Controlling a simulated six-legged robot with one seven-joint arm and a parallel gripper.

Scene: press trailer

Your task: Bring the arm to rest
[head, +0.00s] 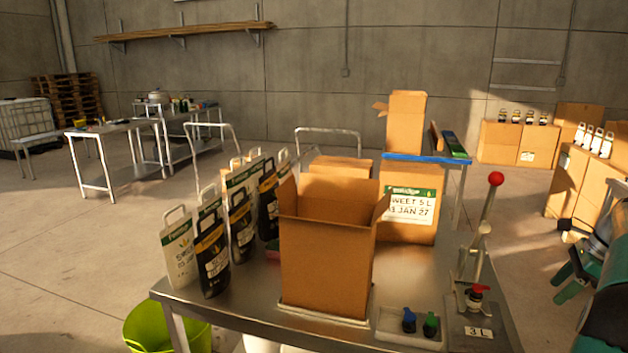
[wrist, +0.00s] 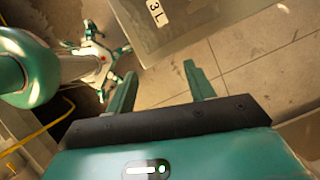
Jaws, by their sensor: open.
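My gripper (wrist: 162,88) shows in the wrist view with its two green fingers apart and nothing between them. It is over the floor, beside the corner of the steel table (wrist: 205,18) that bears a "3 L" label.
An open cardboard box (head: 328,250) stands on the table, with several pouches (head: 212,245) to its left. A lever with a red knob (head: 495,179) rises at the table's right end. A green bucket (head: 160,330) is at the lower left. Open floor lies beyond.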

